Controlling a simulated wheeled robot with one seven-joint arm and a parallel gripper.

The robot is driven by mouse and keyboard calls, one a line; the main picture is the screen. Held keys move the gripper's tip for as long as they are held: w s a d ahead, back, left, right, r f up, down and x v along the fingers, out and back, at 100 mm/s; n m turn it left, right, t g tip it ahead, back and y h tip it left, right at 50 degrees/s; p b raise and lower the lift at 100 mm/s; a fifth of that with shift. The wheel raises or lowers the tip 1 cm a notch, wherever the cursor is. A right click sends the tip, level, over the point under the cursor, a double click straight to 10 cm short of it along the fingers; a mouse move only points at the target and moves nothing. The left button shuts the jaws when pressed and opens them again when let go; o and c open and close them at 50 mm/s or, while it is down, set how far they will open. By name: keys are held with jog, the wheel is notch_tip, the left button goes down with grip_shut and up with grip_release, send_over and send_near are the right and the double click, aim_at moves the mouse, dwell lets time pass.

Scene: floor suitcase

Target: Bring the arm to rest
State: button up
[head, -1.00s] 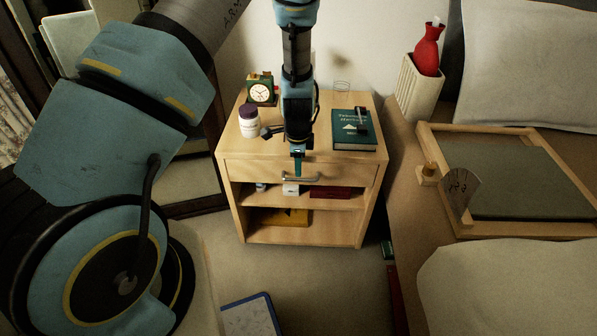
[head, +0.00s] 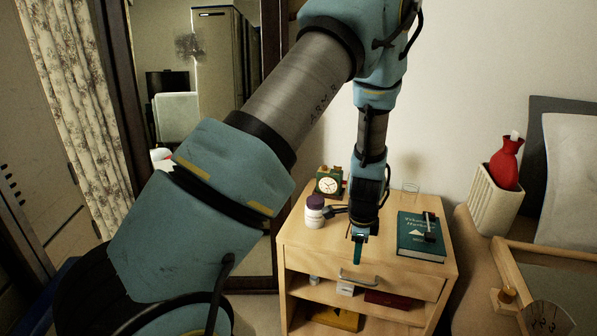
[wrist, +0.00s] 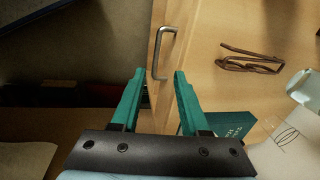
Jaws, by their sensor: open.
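My gripper (head: 358,250) hangs pointing down in front of the wooden nightstand, just above the drawer's metal handle (head: 357,279). The wrist view shows its two teal fingers (wrist: 159,82) spread apart with nothing between them. The handle (wrist: 158,52) appears just beyond the fingertips there, apart from them as far as I can tell. The drawer (head: 400,283) looks shut. My arm is bent, rising from the lower left and coming down over the nightstand.
On the nightstand top (head: 375,248) are a white bottle with a dark lid (head: 314,213), a clock (head: 328,182), a clear glass (head: 411,191) and a teal book (head: 420,245). Brown spectacles (wrist: 250,61) show in the wrist view. A bed with a wooden tray (head: 513,270) stands right.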

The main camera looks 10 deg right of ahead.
jog(key=w+a+r+n+p, duration=0.25)
jog(key=a+r+n, duration=0.35)
jog(key=a+r, duration=0.4)
jog(key=s+a+r+n+p, duration=0.3)
jog(key=s+a+r+n, duration=0.1)
jog(key=a+r+n, duration=0.3)
jog(key=s+a+r+n+p, duration=0.3)
jog(key=s+a+r+n, duration=0.2)
jog(key=a+r+n, duration=0.3)
jog(key=a+r, duration=0.3)
jog(key=a, duration=0.2)
jog(key=shift+r+y, duration=0.3)
jog(key=shift+r, duration=0.1)
